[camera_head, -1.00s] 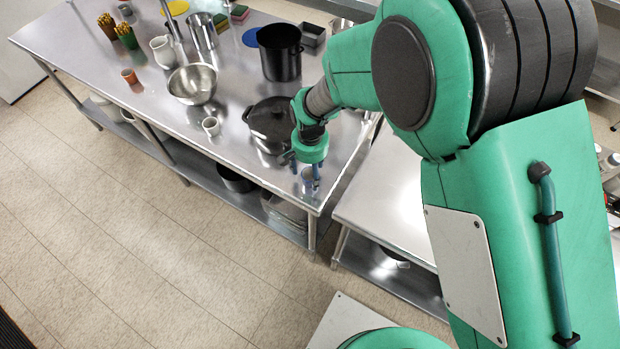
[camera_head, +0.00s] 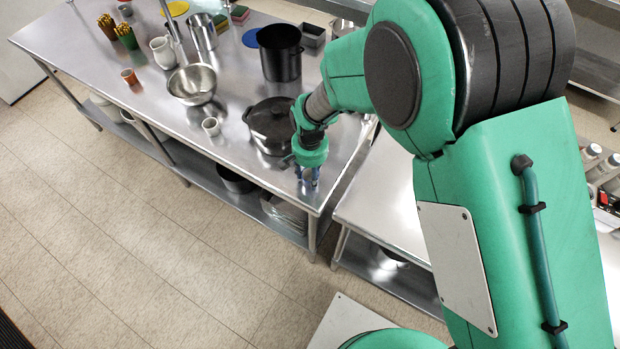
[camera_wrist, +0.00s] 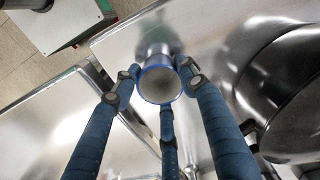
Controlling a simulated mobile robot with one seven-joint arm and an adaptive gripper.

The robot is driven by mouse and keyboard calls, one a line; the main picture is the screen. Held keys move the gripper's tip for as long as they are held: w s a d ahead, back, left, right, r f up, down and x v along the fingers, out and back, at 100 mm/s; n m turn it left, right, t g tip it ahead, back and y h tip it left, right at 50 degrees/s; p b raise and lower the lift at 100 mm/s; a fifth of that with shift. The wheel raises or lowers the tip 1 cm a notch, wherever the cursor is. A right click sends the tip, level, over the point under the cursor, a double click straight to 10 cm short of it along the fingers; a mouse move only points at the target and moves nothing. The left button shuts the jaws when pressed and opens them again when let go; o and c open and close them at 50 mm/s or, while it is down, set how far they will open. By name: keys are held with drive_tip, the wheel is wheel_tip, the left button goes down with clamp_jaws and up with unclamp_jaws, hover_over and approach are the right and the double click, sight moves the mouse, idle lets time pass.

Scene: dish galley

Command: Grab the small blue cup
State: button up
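The small blue-rimmed cup (camera_wrist: 160,84) is in the middle of the wrist view, its open mouth facing the camera. In the head view the cup (camera_head: 309,175) is mostly hidden by my fingers, near the table's front right corner. My gripper (camera_wrist: 160,80) has three blue-wrapped fingers around the cup, one on each side and one at the near side. The fingertips meet its rim with no clear gap, so my gripper looks shut on it. In the head view my gripper (camera_head: 307,172) points down at the tabletop. I cannot tell whether the cup is lifted.
A dark lidded pot (camera_head: 270,124) stands close beside my gripper; it also shows in the wrist view (camera_wrist: 296,118). A second counter (camera_head: 385,205) adjoins at right.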

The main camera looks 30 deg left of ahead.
drive_tip(key=shift+c, duration=0.7)
drive_tip(key=shift+r, duration=0.15)
drive_tip(key=shift+r, duration=0.55)
wheel_tip(320, 180, up, 2)
drive_tip(key=shift+r+p, duration=0.1)
drive_tip(key=shift+p, duration=0.2)
drive_tip(key=s+d, duration=0.3)
drive_tip(key=d, duration=0.1)
drive_tip(key=s+d+r, duration=0.1)
drive_tip(key=s+d, duration=0.3)
drive_tip(key=s+d+p, duration=0.1)
drive_tip(key=s+d, duration=0.2)
drive_tip(key=d, duration=0.1)
drive_tip(key=shift+s+r, duration=0.2)
drive_tip(key=shift+s, duration=0.15)
